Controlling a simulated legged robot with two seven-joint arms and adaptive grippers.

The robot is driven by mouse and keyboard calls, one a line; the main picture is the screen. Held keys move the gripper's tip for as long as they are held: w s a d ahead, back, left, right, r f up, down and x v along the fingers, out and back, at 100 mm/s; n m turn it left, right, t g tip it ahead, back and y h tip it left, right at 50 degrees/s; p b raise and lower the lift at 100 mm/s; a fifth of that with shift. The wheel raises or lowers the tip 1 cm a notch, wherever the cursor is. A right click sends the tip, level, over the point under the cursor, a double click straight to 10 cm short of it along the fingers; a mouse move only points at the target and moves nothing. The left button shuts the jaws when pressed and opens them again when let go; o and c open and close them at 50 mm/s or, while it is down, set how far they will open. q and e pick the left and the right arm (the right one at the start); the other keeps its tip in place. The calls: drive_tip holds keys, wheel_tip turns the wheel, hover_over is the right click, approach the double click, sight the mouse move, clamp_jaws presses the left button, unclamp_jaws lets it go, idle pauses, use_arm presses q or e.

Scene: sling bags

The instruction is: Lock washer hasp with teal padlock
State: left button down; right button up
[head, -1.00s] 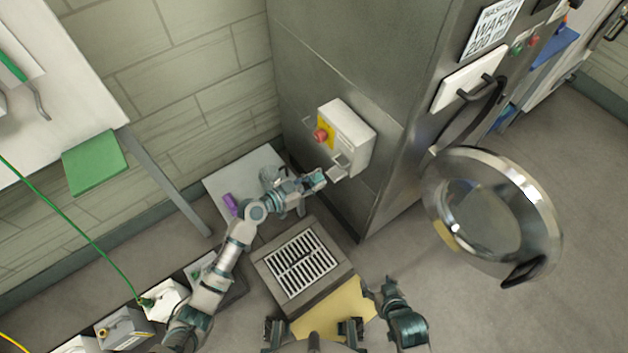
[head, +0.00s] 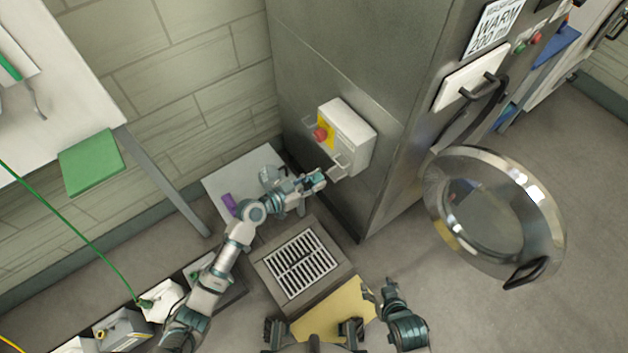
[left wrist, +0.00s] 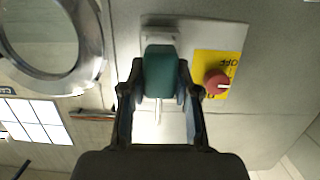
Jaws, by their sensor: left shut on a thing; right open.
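My left gripper (head: 318,179) is shut on the teal padlock (left wrist: 165,75), which sits between its two fingers in the left wrist view. In the head view the padlock is mostly hidden by the fingers. The gripper is close to the lower edge of a pale switch box (head: 348,138) on the washer's steel side, beside a small metal hasp (head: 341,165). I cannot tell whether the shackle passes through the hasp. The box has a red knob (head: 321,134) on a yellow plate, also seen in the left wrist view (left wrist: 217,82). My right gripper (head: 372,291) is open and empty.
A purple thing (head: 228,203) lies on a pale surface (head: 215,183) behind my left arm. A floor drain grate (head: 300,262) is below. The round washer door (head: 490,220) stands open at the right. A table (head: 60,110) is at the left.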

sight(333, 175)
use_arm(q)
drive_tip(key=shift+d, duration=0.1)
drive_tip(key=shift+r+b+x, duration=0.25)
drive_tip(key=shift+b+x, duration=0.15)
drive_tip(key=shift+x, duration=0.8)
drive_tip(key=shift+r+b+x, duration=0.25)
drive_tip(key=shift+b+x, duration=0.15)
drive_tip(key=shift+x, duration=0.8)
drive_tip(key=shift+r+b+x, duration=0.25)
drive_tip(key=shift+b+x, duration=0.15)
drive_tip(key=shift+x, duration=0.8)
drive_tip(key=shift+w, duration=0.15)
drive_tip(key=shift+f, duration=0.15)
drive_tip(key=shift+c, duration=0.7)
unclamp_jaws()
